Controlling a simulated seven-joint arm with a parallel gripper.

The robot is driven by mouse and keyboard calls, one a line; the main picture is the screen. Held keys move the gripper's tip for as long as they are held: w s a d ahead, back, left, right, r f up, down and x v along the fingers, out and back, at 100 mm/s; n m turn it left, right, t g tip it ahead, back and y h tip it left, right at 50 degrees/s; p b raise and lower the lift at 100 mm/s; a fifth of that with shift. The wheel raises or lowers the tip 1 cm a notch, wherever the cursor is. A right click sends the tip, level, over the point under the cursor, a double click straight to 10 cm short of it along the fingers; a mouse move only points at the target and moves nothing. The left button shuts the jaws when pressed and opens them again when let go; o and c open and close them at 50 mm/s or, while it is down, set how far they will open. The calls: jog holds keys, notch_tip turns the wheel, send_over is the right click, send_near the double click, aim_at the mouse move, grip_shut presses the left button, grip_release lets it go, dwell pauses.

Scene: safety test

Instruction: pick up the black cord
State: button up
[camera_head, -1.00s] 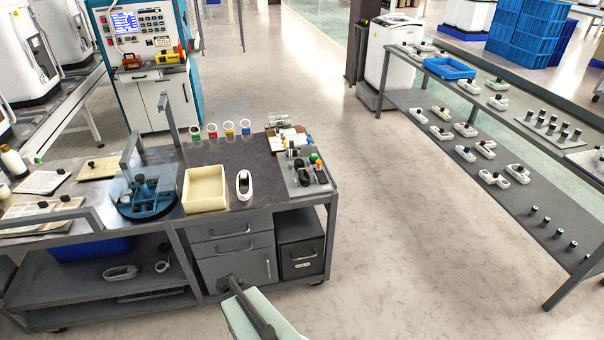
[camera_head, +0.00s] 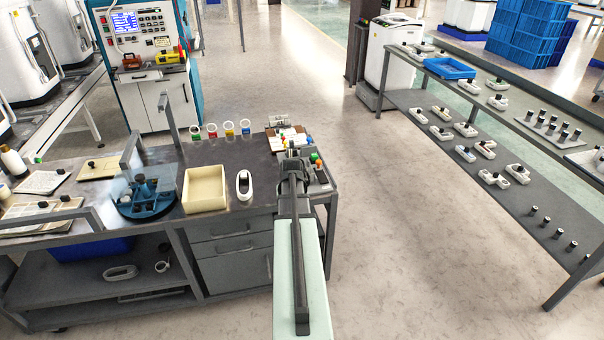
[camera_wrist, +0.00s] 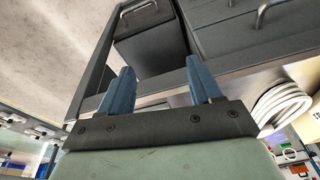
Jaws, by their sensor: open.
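I cannot make out the black cord for certain now. My arm covers most of the grey tray (camera_head: 322,189) at the right end of the workbench, where dark items showed earlier. My gripper (camera_wrist: 161,68) is open, with two blue fingers spread apart and nothing between them. In the wrist view the bench frame and the dark drawer box (camera_wrist: 150,45) lie beyond the fingertips. In the head view the gripper end is over the bench's right end, mostly hidden by my own arm.
A cream bin (camera_head: 205,190) and a white oval part (camera_head: 244,185) stand left of my arm on the bench (camera_head: 235,155). A long rack (camera_head: 480,150) stands at right, with clear floor between.

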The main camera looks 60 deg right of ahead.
jog(key=w+d+r+t+h, duration=0.1)
jog(key=w+d+r+h, duration=0.1)
jog(key=d+r, duration=1.35)
jog(key=w+f, duration=0.1)
jog(key=f, duration=0.1)
jog(key=f+n, duration=0.1)
jog(key=f, duration=0.1)
jog(key=w+d+f+n, duration=0.1)
jog(key=f, duration=0.1)
jog(key=shift+w+t+y, duration=0.3)
jog(key=shift+w, duration=0.05)
jog(key=shift+s+a+x, duration=0.1)
jog(key=shift+s+x, duration=0.05)
jog(key=shift+x, duration=1.45)
jog(key=shift+s+a+x, duration=0.15)
jog(key=shift+x, duration=1.5)
jog(key=shift+f, duration=0.1)
jog(key=shift+c, duration=0.4)
grip_shut()
